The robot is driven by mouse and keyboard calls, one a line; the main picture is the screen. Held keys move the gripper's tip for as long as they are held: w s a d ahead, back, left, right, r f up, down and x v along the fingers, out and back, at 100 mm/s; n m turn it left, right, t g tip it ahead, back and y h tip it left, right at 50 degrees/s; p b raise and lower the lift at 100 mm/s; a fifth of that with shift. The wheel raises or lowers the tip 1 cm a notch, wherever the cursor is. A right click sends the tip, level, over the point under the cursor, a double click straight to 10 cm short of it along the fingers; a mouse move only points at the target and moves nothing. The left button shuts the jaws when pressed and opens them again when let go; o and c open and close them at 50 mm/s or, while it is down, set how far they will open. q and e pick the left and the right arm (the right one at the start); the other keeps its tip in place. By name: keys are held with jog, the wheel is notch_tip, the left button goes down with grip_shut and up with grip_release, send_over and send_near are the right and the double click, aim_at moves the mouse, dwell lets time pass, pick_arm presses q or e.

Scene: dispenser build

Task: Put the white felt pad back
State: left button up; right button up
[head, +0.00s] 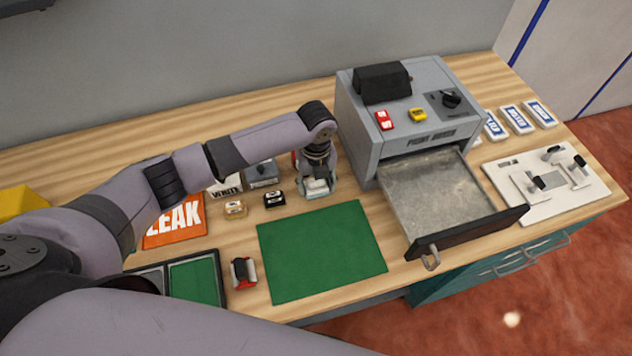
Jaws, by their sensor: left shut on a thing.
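My left gripper (317,191) points down over the table, left of the grey dispenser box (362,138). It is shut on a small whitish block, which looks like the white felt pad (317,186). The fingers hide part of the pad, and I cannot tell whether it touches the table. The dispenser's drawer (440,200) is pulled out toward the front, and its grey inside looks empty. My right gripper is not in view.
A green mat (320,250) lies bare in front of the gripper. Small black (274,199) and tan (235,209) blocks stand left of it. A red-and-black piece (243,272) is near the front edge. A white panel with levers (545,185) lies right of the drawer.

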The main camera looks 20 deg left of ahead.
pick_arm(q)
jog(key=shift+f, duration=0.55)
jog(key=o, duration=1.4)
jog(key=o, duration=0.6)
jog(key=shift+r, duration=0.15)
notch_tip(320, 180, up, 4)
jog(key=p, duration=0.4)
jog(key=shift+r, duration=0.2)
jog(key=shift+r+p, duration=1.75)
jog(key=shift+p, duration=0.1)
